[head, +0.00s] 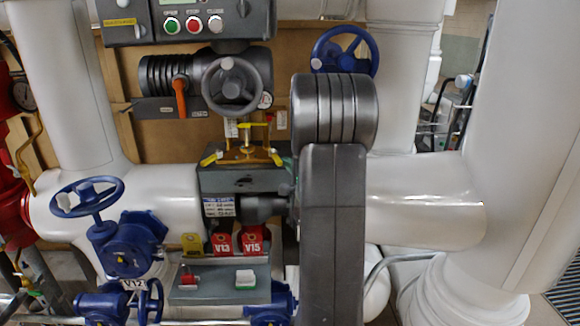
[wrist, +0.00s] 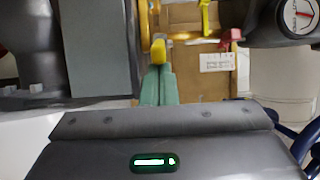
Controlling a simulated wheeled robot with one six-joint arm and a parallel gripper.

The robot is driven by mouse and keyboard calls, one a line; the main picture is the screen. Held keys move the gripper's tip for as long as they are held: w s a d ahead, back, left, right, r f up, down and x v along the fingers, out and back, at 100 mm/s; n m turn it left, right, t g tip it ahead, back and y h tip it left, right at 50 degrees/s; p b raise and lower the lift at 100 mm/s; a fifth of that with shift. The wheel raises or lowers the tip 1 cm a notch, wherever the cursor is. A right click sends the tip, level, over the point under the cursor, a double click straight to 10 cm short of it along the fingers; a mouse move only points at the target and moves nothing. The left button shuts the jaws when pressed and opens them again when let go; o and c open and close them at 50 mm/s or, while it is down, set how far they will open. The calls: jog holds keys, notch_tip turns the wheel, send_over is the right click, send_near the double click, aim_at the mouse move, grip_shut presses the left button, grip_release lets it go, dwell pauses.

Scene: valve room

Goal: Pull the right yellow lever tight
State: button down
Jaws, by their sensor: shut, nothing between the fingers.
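A brass-coloured fitting with yellow levers (head: 245,154) sits on top of a dark grey block. Its left lever end (head: 211,158) points out to the left, and its right lever end (head: 277,158) lies close to my arm. In the wrist view a yellow lever tip (wrist: 161,47) on a brass part stands just beyond my fingertips. My gripper (wrist: 158,70) has green fingers, shut together with nothing between them. I cannot tell whether the fingertips touch the lever. In the head view my arm hides most of the gripper.
The grey block (head: 240,180) sits on a thick white pipe (head: 425,200). A grey handwheel (head: 232,86) is above the levers. Blue handwheels (head: 87,200) stand at the lower left. Red tags (head: 253,240) hang below the block.

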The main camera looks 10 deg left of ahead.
jog(key=shift+s+a+m+t+h+b, duration=0.35)
jog(key=shift+m+t+h+b, duration=0.3)
jog(key=shift+b, duration=0.25)
jog(key=shift+s+a+f+m+t+h+b, duration=0.15)
jog(key=shift+s+a+m+t+h+b, duration=0.25)
jog(key=shift+h+b, duration=0.45)
jog(key=a+b, duration=0.1)
jog(key=b, duration=0.1)
jog(key=s+a+b, duration=0.1)
jog(key=b, duration=0.1)
jog(key=shift+a, duration=0.15)
jog(key=shift+s+a+b, duration=0.2)
jog(key=shift+a+b, duration=0.45)
jog(key=shift+b, duration=0.4)
jog(key=shift+a+b, duration=0.1)
jog(key=shift+b, duration=0.2)
jog(key=shift+a+r, duration=0.2)
jog(key=shift+r, duration=0.2)
